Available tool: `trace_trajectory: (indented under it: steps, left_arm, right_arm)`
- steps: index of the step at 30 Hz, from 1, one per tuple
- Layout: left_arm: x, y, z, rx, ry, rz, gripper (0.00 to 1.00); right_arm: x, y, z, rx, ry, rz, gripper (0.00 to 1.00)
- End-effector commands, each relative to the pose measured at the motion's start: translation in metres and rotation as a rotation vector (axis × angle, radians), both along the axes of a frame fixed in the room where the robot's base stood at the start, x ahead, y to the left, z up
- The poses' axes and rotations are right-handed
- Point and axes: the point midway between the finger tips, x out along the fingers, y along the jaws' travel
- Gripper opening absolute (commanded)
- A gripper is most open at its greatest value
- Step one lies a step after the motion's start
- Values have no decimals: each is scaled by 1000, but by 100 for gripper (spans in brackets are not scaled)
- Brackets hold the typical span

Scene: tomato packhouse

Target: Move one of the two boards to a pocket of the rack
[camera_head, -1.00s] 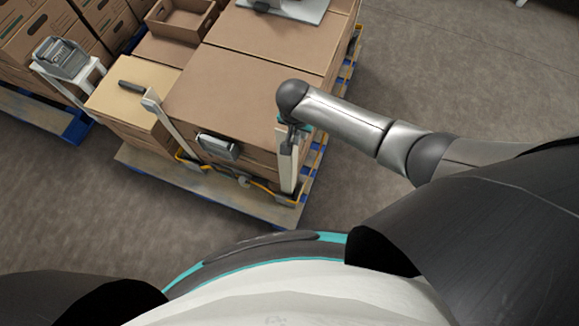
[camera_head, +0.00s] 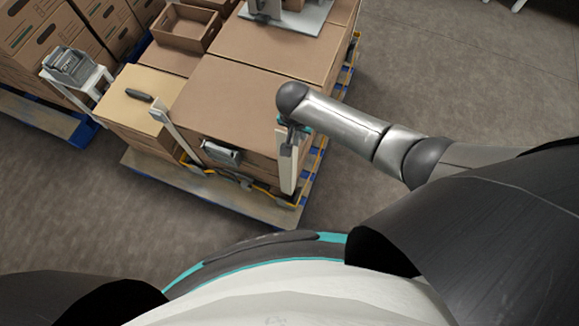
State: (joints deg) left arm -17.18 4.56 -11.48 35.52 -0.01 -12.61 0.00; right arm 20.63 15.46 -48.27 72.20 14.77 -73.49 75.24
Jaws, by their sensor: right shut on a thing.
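One pale upright board (camera_head: 174,136) leans at the left front corner of the large carton. A second pale board (camera_head: 288,172) stands upright at the carton's right front corner. My right gripper (camera_head: 289,130) is shut on the upper part of this second board; its fingers are mostly hidden by my wrist. The board's lower end is near the pallet edge, and I cannot tell whether it touches. My left gripper is out of view. I cannot make out a rack with pockets for certain; a grey stand (camera_head: 312,17) on the rear carton is cut off at the top.
Large cartons (camera_head: 235,100) fill a wooden pallet (camera_head: 250,207). A grey device (camera_head: 222,153) and yellow strap (camera_head: 262,189) are at the front. An open box (camera_head: 185,39) and dark-handled tool (camera_head: 138,96) lie on top. Floor at right (camera_head: 440,90) is clear.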

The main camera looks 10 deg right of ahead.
Motion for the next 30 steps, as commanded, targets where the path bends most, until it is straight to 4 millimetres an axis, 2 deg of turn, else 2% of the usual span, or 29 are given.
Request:
trace_trajectory:
  steps: [11, 30]
  left_arm:
    - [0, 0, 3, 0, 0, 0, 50]
    - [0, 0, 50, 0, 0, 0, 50]
  right_arm:
    - [-2, 0, 1, 0, 0, -1, 0]
    - [-51, -10, 8, 1, 1, -1, 0]
